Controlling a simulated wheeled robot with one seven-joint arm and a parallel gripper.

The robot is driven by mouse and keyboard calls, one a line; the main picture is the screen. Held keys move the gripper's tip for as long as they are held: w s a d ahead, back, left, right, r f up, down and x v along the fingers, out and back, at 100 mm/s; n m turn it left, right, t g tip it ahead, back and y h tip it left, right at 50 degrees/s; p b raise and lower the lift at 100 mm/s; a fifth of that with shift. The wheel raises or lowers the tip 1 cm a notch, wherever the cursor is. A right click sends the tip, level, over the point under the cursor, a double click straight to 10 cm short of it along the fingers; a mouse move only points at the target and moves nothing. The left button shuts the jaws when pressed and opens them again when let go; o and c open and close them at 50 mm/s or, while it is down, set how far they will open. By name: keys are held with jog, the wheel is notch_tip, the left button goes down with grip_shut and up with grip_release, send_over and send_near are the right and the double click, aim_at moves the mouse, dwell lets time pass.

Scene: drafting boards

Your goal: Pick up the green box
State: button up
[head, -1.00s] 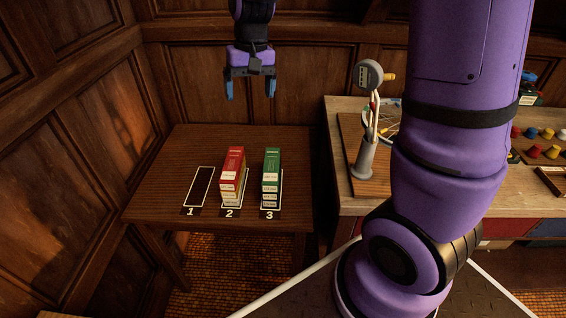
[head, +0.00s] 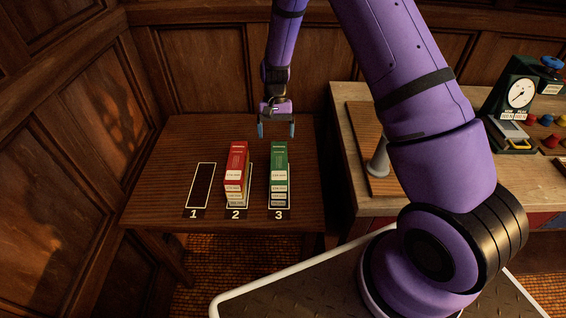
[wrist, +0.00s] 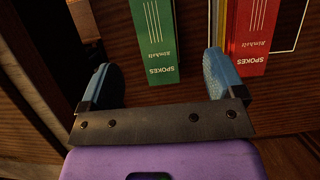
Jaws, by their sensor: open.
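My gripper (head: 276,130) is open and empty, pointing down above and behind the green box in the head view. In the wrist view my gripper (wrist: 160,85) shows a wide gap between its fingers.
Spot 1 (head: 200,186) is an empty dark outline. A workbench (head: 400,205) with a gauge (head: 520,92) stands to the right. Wood-panelled walls close off the back and left.

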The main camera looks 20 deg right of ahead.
aim_at(279, 161)
jog(key=x, duration=0.5)
jog(key=shift+d, duration=0.1)
jog(key=shift+d+x, duration=0.2)
jog(key=shift+x, duration=1.15)
jog(key=shift+d+x, duration=0.2)
jog(key=shift+x, duration=1.15)
jog(key=shift+s, duration=0.1)
jog(key=c, duration=1.2)
jog(key=shift+o, duration=0.2)
jog(key=shift+r, duration=0.1)
